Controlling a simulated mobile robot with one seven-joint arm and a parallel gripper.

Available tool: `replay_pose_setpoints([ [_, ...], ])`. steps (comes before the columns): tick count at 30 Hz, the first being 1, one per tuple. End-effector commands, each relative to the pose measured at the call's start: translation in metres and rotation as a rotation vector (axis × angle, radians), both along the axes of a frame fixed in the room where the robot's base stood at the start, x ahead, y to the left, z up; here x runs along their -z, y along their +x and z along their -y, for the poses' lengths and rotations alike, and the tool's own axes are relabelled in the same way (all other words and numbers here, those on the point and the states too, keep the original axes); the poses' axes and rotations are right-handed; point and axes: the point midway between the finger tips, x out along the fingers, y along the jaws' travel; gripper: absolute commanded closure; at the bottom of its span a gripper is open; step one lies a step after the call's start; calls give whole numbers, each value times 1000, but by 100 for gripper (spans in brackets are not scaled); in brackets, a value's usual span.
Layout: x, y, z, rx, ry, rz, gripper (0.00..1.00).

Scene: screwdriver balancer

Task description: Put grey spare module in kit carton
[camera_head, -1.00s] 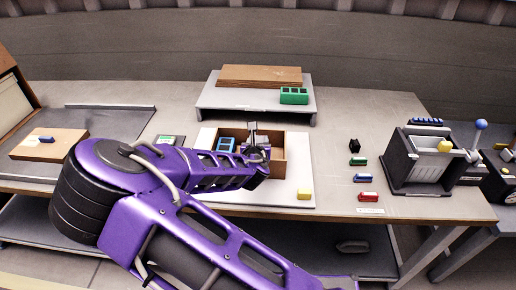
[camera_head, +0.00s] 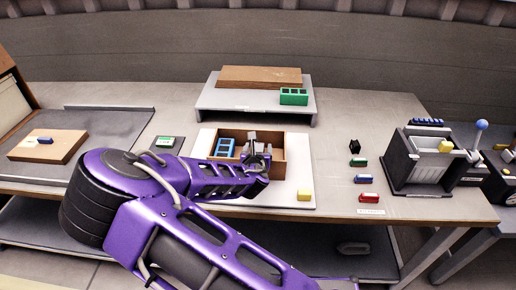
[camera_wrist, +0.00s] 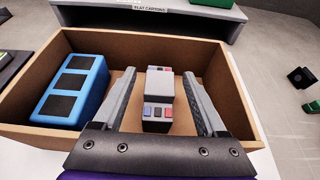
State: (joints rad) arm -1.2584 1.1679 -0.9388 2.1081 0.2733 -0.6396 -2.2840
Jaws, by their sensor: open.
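The kit carton (camera_head: 290,146) is an open brown box on a white board in the middle of the table. It also fills much of the wrist view (camera_wrist: 215,55). A grey module (camera_wrist: 158,90) with small red, dark and blue parts is inside it, near the middle. My gripper (camera_wrist: 160,78) is open, reaching into the carton with one finger on each side of the module. Gaps show between module and fingers. Whether the module rests on the floor is hard to tell. In the head view my gripper (camera_head: 254,140) hides it.
A blue three-window module (camera_wrist: 72,88) stands at the carton's left side. Behind is a raised grey shelf (camera_head: 215,100) with a green module (camera_head: 294,96). A yellow block (camera_head: 305,195) lies front right on the white board. Small coloured pieces and a dark bin (camera_head: 398,165) are right.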

Motion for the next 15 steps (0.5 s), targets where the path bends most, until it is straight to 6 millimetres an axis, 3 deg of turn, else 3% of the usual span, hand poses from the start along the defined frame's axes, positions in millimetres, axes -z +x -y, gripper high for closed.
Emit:
replay_pose_setpoints([
  [5,-7,-10,-1,-1,-1,-1,25],
  [15,-34,-73,-4,-4,-1,0,25],
])
